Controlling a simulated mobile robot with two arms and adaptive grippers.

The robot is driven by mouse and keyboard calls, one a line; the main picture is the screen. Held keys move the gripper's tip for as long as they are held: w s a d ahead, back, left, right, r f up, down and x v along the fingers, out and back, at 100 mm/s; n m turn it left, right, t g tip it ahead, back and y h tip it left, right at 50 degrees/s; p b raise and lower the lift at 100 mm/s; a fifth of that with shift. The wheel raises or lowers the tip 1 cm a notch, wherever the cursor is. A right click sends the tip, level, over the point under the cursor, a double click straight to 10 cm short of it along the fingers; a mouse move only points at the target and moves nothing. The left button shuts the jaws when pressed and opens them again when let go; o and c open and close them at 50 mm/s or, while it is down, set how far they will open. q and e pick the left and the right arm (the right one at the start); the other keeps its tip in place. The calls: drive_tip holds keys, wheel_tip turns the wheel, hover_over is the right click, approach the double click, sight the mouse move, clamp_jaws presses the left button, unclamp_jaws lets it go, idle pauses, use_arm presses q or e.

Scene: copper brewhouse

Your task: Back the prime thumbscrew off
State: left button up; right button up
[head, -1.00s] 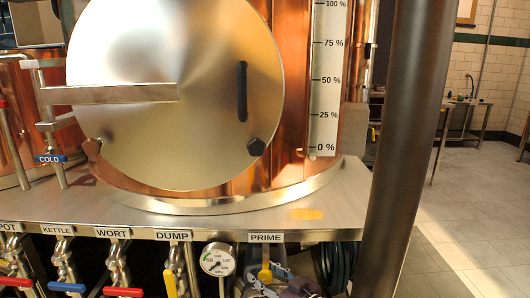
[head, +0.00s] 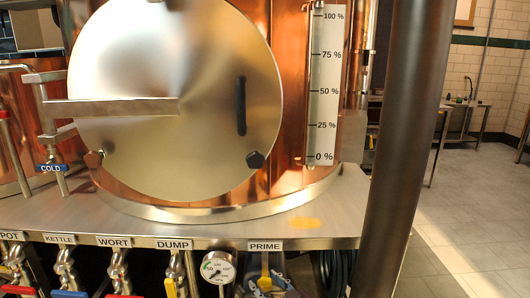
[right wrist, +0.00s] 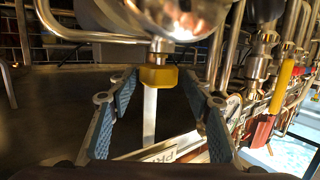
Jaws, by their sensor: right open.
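The prime thumbscrew (head: 265,268) is a yellow knob under the PRIME label (head: 265,247) at the shelf's front edge. In the right wrist view the yellow knob (right wrist: 158,77) sits below a shiny rounded metal part, with a pale strip running down from it. My right gripper (right wrist: 161,88) is open, its blue padded fingers on either side of the knob in the picture. Narrow gaps show between the knob and both fingertips; how deep it sits between them is unclear. In the head view only the top of the right gripper (head: 270,288) shows at the bottom edge. My left gripper is out of view.
A pressure gauge (head: 217,267) and a yellow DUMP handle (head: 170,284) are left of the thumbscrew. The KETTLE and WORT valves are farther left. The steel shelf (head: 335,215) holds the copper vessel (head: 285,150). A dark hose hangs right of the thumbscrew.

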drive_tip(key=shift+s+a+r+m+h+p, duration=0.1)
drive_tip(key=shift+a+r+m+h+p, duration=0.25)
drive_tip(key=shift+p, duration=0.25)
drive_tip(key=shift+d+f+t+h, duration=0.25)
drive_tip(key=shift+f+t, duration=0.05)
drive_tip(key=shift+f, duration=0.05)
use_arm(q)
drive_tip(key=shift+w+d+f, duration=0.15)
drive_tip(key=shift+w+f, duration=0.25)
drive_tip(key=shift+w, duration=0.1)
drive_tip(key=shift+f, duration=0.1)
use_arm(e)
drive_tip(key=shift+d, duration=0.15)
clamp_jaws()
